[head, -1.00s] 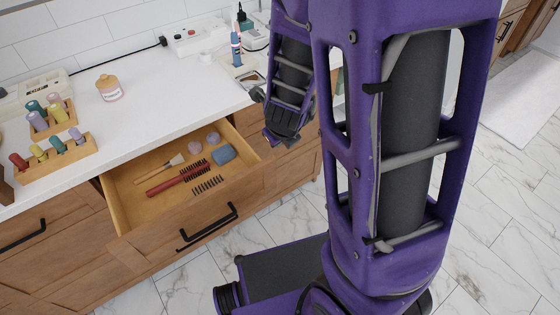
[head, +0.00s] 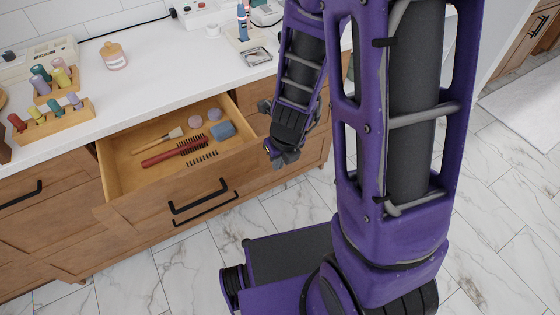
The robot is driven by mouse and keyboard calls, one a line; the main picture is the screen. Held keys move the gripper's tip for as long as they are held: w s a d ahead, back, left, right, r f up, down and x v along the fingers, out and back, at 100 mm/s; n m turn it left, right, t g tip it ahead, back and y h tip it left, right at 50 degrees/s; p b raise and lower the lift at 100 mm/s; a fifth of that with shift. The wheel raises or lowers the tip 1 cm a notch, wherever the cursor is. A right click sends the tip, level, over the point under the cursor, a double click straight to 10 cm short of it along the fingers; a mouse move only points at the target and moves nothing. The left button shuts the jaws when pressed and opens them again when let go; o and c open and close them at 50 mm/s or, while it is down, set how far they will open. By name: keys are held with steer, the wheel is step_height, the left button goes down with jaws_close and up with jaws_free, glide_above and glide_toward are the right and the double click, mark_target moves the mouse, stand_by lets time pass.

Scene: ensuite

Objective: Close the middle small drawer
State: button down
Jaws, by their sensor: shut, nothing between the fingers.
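The open wooden drawer (head: 115,174) sticks out from the cabinet under the white counter, at left centre in the head view. Its front carries a black bar handle (head: 198,196). Inside lie a red comb-like brush (head: 174,153), a light-handled brush, a dark comb, a blue item and small round pinkish items. My gripper (head: 282,160) is shut and empty. It hangs pointing down, to the right of the drawer front's right end. A small gap or contact there cannot be told from this view.
Another black handle (head: 206,211) shows just below the open drawer's handle. A closed drawer with a handle (head: 20,196) is at left. The counter (head: 165,85) holds bottle racks, a jar (head: 114,57) and small devices. Marble floor is clear in front.

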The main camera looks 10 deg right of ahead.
steer(key=w+a+f+b, duration=0.1)
steer(key=w+f, duration=0.3)
steer(key=w, duration=0.1)
steer(key=shift+a+f, duration=0.15)
steer(key=shift+f, duration=0.1)
